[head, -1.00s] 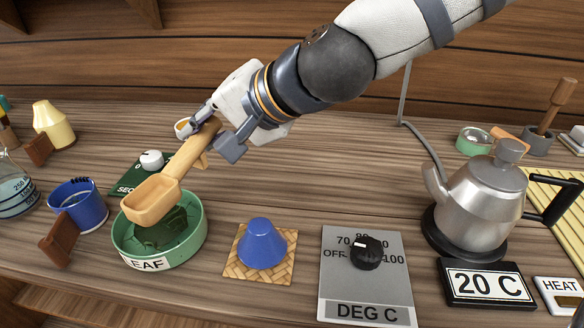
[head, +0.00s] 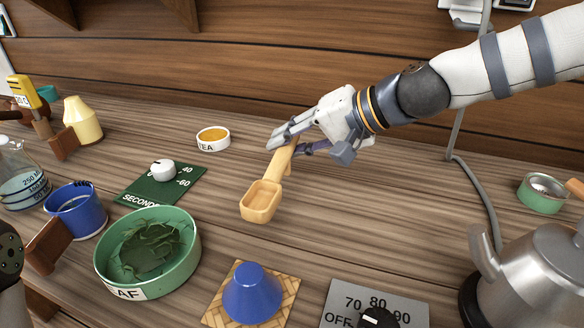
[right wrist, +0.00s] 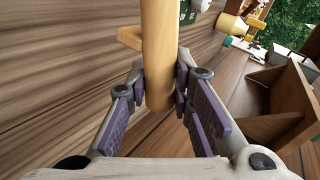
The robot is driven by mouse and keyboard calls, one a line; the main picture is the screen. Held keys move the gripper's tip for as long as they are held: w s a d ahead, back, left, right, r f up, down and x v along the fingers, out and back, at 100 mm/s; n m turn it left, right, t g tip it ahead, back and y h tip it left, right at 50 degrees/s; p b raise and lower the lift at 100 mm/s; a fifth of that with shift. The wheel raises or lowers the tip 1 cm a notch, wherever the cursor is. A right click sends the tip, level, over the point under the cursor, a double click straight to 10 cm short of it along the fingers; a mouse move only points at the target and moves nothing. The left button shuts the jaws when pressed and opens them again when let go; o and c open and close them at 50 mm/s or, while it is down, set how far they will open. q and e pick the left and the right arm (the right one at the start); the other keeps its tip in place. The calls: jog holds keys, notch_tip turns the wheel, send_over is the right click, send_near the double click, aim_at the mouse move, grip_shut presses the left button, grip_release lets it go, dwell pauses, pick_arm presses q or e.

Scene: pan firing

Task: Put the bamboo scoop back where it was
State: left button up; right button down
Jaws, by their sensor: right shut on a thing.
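The bamboo scoop (head: 262,200) is a light wooden scoop with a box-shaped bowl and a round handle. My right gripper (head: 291,146) is shut on its handle, and the bowl points toward the front of the table. The bowl looks empty. In the right wrist view the handle (right wrist: 159,50) stands between the purple-padded fingers (right wrist: 160,100). I cannot tell whether the scoop touches the table. The green LEAF bowl (head: 190,235) with dark leaves is at the scoop's front left. My left gripper does not show.
A white TEA dish (head: 213,146) stands behind left of the scoop, and a green SECONDS dial panel (head: 150,188) lies left. A blue cone (head: 252,292) on a woven mat (head: 218,310) is in front. The kettle (head: 540,280) stands front right. Bare wood lies right of the scoop.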

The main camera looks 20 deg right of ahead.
jog(key=shift+w+d+f, duration=0.25)
jog(key=shift+w+f, duration=0.15)
jog(key=shift+f, duration=0.2)
jog(key=shift+w+d+f, duration=0.25)
jog(key=shift+w+f, duration=0.1)
jog(key=shift+f, duration=0.25)
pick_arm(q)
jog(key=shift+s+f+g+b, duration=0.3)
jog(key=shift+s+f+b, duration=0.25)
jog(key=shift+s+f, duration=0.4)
pick_arm(e)
jog(key=shift+w+d+f, duration=0.15)
jog(key=shift+f, duration=0.75)
jog(key=shift+w+d+f, duration=0.1)
jog(key=shift+w+f, duration=0.05)
jog(key=shift+f, duration=0.75)
jog(key=shift+f, duration=0.15)
jog(key=c, duration=1.4)
grip_release()
